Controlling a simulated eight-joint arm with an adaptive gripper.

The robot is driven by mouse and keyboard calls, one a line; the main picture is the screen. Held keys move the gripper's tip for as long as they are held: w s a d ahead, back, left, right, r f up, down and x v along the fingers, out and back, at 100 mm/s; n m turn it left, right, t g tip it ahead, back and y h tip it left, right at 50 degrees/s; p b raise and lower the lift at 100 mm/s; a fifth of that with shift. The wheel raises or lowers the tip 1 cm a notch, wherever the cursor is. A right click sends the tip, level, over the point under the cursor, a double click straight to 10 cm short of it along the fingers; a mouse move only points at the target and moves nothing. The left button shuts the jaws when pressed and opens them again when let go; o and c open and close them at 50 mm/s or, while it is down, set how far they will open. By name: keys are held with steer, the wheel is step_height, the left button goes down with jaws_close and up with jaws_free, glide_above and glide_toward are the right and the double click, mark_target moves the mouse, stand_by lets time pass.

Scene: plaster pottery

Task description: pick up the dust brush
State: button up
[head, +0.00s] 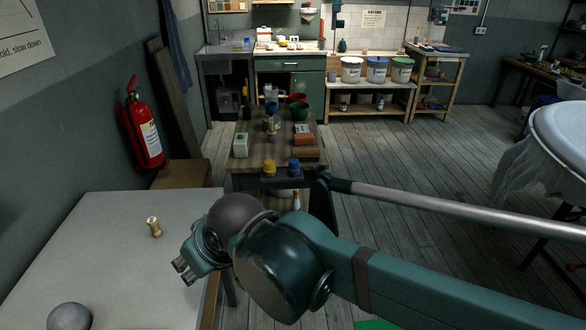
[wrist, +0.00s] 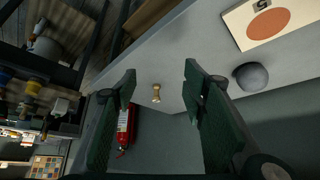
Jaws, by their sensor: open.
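A small tan, waisted wooden piece (head: 154,227), which I take to be the dust brush, stands on the pale table (head: 105,260) at the lower left of the head view. It also shows in the wrist view (wrist: 156,93), between my fingertips in the picture but farther away. My gripper (head: 183,270) is to the right of it in the head view, apart from it. In the wrist view my gripper (wrist: 161,84) is open, with nothing between the fingers.
A grey ball (head: 70,317) rests near the table's front; the wrist view shows a card with an orange disc (wrist: 262,20) beyond it. A red fire extinguisher (head: 146,130) hangs on the wall behind. A wooden bench (head: 245,163) with pots stands farther back. The table around the brush is clear.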

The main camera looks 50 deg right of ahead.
stand_by(0.3)
steer(key=w+d+r+m+g+h+p, duration=0.1)
steer(key=w+d+r+m+g+p, duration=0.1)
steer(key=w+d+r+m+p, duration=0.65)
steer(key=m+g+p, duration=0.5)
steer(key=m+p, duration=0.4)
steer(key=p, duration=0.1)
glide_above(293, 162)
steer(key=shift+h, duration=0.4)
steer(key=f, duration=1.1)
steer(key=shift+w+a+f, duration=0.2)
steer(key=shift+w+a, duration=0.05)
steer(key=shift+a, duration=0.1)
steer(key=shift+s+d+f+m, duration=0.15)
steer(key=shift+d+f+m, duration=0.1)
steer(key=shift+d+f, duration=0.1)
